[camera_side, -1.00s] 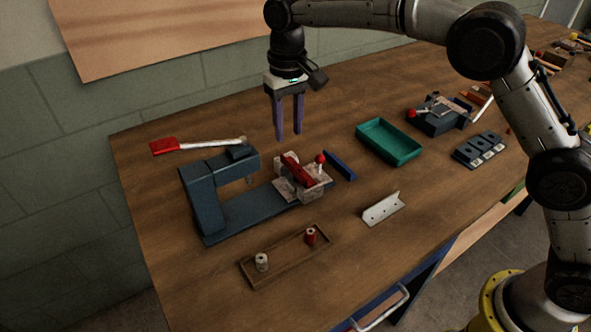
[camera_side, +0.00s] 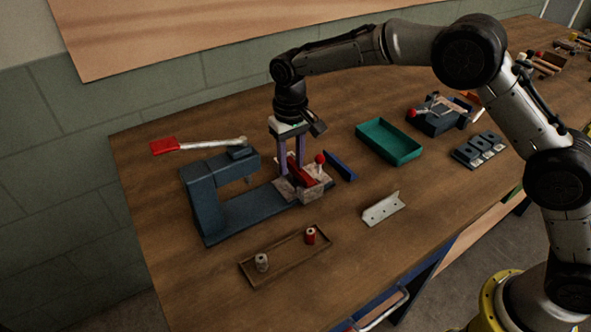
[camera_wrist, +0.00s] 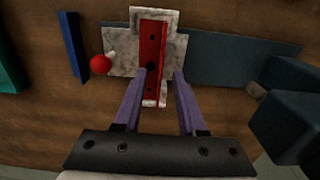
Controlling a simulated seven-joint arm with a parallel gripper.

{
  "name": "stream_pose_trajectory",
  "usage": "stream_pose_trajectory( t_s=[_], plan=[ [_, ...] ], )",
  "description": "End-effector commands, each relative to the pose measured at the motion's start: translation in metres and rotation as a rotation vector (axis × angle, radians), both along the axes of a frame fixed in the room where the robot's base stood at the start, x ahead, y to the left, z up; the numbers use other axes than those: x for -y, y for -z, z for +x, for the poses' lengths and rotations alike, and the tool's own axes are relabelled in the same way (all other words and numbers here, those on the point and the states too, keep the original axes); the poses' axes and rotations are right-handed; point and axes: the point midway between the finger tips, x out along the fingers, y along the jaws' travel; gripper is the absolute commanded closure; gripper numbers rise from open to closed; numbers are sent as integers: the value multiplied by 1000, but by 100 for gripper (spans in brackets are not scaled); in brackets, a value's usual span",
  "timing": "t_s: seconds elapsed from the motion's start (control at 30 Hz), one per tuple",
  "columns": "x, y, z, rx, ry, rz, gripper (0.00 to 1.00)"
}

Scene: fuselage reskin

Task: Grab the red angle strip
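The red angle strip (camera_side: 299,173) lies in the pale grey clamp fixture (camera_side: 313,192) at the right end of the blue-grey press base. In the wrist view the strip (camera_wrist: 150,55) runs up the picture on the fixture's mottled plate, with dark holes along it. My gripper (camera_side: 291,172) is lowered at the strip, pointing down. In the wrist view its two purple fingers (camera_wrist: 160,77) are apart, one on each side of the strip's near end, with gaps showing. I cannot tell how far above the plate the fingertips are.
A red-knobbed lever (camera_side: 320,160) and a blue bar (camera_side: 341,166) stand right of the fixture. The blue-grey press frame (camera_side: 203,203) rises at left. A green tray (camera_side: 388,143), silver angle strip (camera_side: 383,208) and wooden tray (camera_side: 286,256) lie around on the table.

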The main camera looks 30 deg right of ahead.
Motion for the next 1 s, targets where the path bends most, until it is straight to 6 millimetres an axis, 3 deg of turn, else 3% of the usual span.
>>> stream_pose_trajectory(
  t_s=[0.07,0.3,0.8,1.0],
  plan=[
    [0,0,0,0,0,0,60],
    [0,0,0,0,0,0,100],
    [0,-1,0,1,0,0,100],
    [-1,-12,1,5,0,2,100]
  ],
)
